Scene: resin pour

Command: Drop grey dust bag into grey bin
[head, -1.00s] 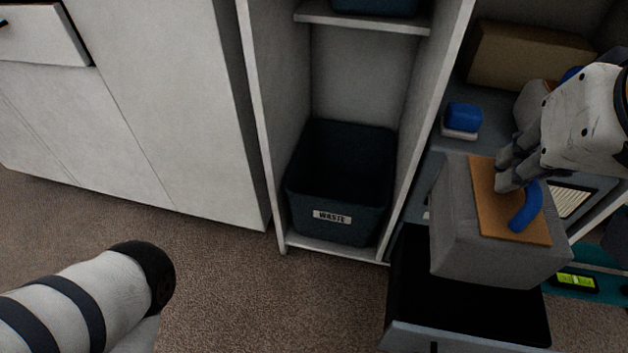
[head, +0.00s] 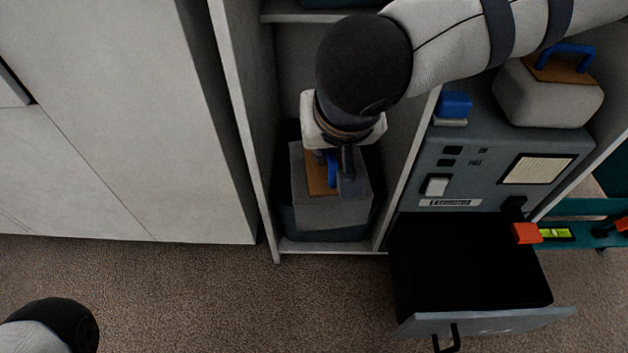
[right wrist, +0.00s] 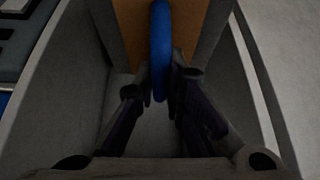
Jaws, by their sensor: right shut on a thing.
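The grey dust bag (head: 335,212) is boxy, with an orange-brown plate (head: 316,172) and a blue handle. My right gripper (head: 343,172) is shut on that blue handle, which shows between the fingers in the right wrist view (right wrist: 160,50). The bag hangs upright in front of my eyes' line to the dark blue-grey waste bin (head: 340,235), over or partly inside it; I cannot tell how deep. The bag hides most of the bin and its label. My left gripper is out of view; only part of my left arm shows at lower left.
The bin stands in a narrow bay between a left panel (head: 238,120) and a right panel (head: 408,140), under a shelf. To the right, a grey machine (head: 480,165) has an open black drawer (head: 470,260). A second blue-handled bag (head: 545,98) sits on the machine.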

